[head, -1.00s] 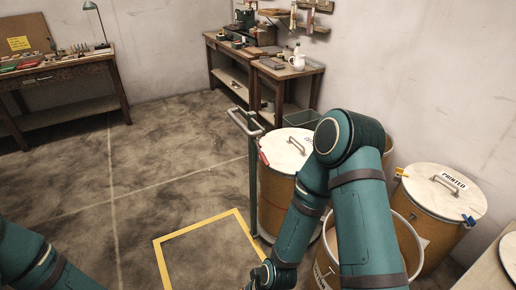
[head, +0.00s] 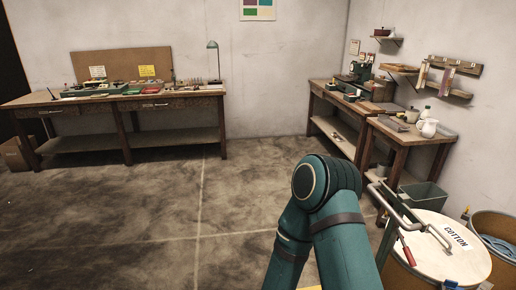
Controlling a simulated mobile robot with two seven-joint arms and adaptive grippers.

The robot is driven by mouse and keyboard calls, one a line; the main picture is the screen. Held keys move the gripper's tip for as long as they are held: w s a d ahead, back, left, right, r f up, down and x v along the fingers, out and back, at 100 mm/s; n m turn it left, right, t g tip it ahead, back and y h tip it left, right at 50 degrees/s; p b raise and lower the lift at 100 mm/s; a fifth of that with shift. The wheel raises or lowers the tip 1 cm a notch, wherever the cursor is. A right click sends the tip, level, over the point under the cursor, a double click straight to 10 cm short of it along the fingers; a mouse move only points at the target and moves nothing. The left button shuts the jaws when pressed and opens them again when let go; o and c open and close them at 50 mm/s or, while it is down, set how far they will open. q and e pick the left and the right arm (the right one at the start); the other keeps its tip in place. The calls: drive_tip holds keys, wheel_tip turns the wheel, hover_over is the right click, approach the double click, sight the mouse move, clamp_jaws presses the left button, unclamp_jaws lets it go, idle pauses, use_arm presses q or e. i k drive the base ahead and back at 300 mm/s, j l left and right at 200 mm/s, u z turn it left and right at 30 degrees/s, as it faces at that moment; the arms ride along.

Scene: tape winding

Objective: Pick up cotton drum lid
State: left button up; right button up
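The cotton drum lid (head: 465,266) is a round, pale disc marked "COTTON", with a grey handle on top. It lies on the drum (head: 399,275) at the lower right of the head view. A red lever (head: 407,254) shows at its left side. My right arm's elbow and links fill the lower middle, left of the drum, and run out of the bottom edge. My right gripper is out of view. My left arm and gripper are also out of view.
A grey bar handle (head: 395,207) stands by the drum's back left. An open drum (head: 482,216) with something blue inside is at the right edge. A green bin (head: 424,193) and a workbench (head: 412,136) stand behind.

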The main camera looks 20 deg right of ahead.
sight(446, 249)
drive_tip(key=i+l+z, duration=0.1)
drive_tip(key=i+z, duration=0.25)
drive_tip(key=i, duration=0.3)
drive_tip(key=i+j+z, duration=0.15)
drive_tip(key=i+z, duration=0.15)
drive_tip(key=i, duration=0.4)
drive_tip(key=i+z, duration=0.7)
drive_tip(key=i+j+z, duration=0.35)
drive_tip(key=i+z, duration=0.15)
drive_tip(key=z, duration=0.3)
drive_tip(key=i+z, duration=0.15)
drive_tip(key=z, duration=0.35)
drive_tip(key=i+z, duration=0.1)
drive_tip(key=z, duration=0.35)
drive_tip(key=i+j+z, duration=0.1)
drive_tip(key=z, duration=0.35)
drive_tip(key=j+z, duration=0.25)
drive_tip(key=z, duration=0.2)
drive_tip(key=i+j+z, duration=0.15)
drive_tip(key=z, duration=0.35)
